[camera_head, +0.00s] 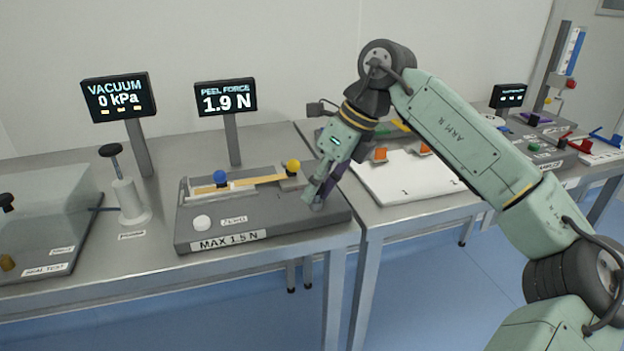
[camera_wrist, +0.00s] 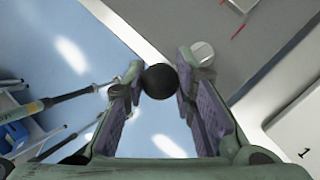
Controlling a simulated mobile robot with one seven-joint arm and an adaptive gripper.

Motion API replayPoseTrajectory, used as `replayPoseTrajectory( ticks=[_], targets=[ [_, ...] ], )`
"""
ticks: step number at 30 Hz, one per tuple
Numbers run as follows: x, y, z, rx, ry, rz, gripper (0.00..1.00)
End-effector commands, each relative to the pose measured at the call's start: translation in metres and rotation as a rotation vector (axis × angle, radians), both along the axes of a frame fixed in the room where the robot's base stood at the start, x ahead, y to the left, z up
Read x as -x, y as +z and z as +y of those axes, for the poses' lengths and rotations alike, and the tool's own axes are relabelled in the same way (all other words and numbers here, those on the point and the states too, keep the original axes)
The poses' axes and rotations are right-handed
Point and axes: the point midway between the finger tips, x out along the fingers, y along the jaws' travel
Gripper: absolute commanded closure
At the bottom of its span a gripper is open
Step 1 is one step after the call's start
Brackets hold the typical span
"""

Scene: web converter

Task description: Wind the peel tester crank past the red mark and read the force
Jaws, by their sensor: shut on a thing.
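The peel tester (camera_head: 215,228) is a dark grey block with a "MAX 1.5 N" label (camera_head: 228,240) on its front. Its display (camera_head: 226,98) reads PEEL FORCE 1.9 N. A tan strip (camera_head: 250,182) runs on top between a blue knob (camera_head: 220,177) and a yellow knob (camera_head: 293,167). My gripper (camera_head: 318,196) is at the tester's right end, pointing down. In the wrist view, my gripper's fingers (camera_wrist: 159,68) are shut on a black ball knob, the crank knob (camera_wrist: 160,82). A pale round disc (camera_wrist: 203,52) and a thin red mark (camera_wrist: 238,31) show beyond it. The crank arm is hidden.
A white button (camera_head: 202,222) labelled ZERO sits on the tester's front left. A vacuum display (camera_head: 119,97) reading 0 kPa and a clear-covered box (camera_head: 45,215) stand left. A white board (camera_head: 400,180) lies on the right table, across a narrow gap.

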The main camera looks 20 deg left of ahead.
Motion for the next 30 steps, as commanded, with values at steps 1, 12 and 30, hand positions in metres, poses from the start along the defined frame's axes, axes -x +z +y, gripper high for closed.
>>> replayPoseTrajectory(
  ticks=[1,12,30],
  targets=[
    [-0.0011,0.0023,-0.0012,-0.002,0.025,0.000,1.00],
    [-0.0037,0.0010,-0.0058,-0.001,0.155,-0.002,1.00],
    [-0.0040,0.0004,-0.0066,-0.001,0.170,-0.002,0.69]
  ],
)
